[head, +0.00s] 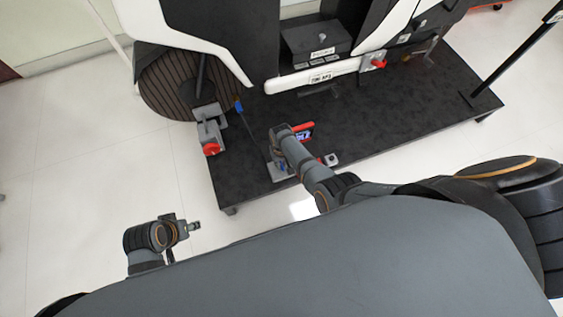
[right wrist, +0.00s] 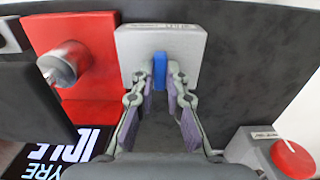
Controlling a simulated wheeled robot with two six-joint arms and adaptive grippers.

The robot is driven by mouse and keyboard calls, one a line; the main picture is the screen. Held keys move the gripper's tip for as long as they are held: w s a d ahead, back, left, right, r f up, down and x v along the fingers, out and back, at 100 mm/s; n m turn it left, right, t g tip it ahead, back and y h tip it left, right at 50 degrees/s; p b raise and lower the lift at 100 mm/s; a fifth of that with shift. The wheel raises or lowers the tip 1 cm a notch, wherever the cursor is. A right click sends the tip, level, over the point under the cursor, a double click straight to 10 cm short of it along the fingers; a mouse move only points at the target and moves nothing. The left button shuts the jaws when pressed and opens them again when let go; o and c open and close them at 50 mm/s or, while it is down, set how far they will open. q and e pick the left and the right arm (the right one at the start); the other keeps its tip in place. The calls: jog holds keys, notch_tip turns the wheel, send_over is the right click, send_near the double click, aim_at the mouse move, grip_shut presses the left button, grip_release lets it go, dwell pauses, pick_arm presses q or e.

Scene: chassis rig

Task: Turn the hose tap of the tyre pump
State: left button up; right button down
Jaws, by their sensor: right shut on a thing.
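The tyre pump (head: 303,131) is a red unit with a lit screen on the black platform; it also shows in the right wrist view (right wrist: 85,40), its screen reading "IDLE". Beside it is a grey labelled block (right wrist: 170,45) with a blue tap handle (right wrist: 159,70). My right gripper (right wrist: 159,92) is shut on the blue handle, one finger on either side.
A grey fixture with a red knob (head: 211,149) stands at the platform's left edge by the large wheel (head: 165,85). A thin dark hose with a blue end (head: 238,104) stands nearby. The white-and-black chassis rig (head: 320,78) rises behind. Another red knob (head: 378,64) is at its right.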

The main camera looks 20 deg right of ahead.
dwell(0.5)
jog(key=c, duration=1.4)
grip_release()
jog(key=shift+o, duration=0.2)
notch_tip(320, 180, up, 8)
jog(key=shift+f, duration=0.2)
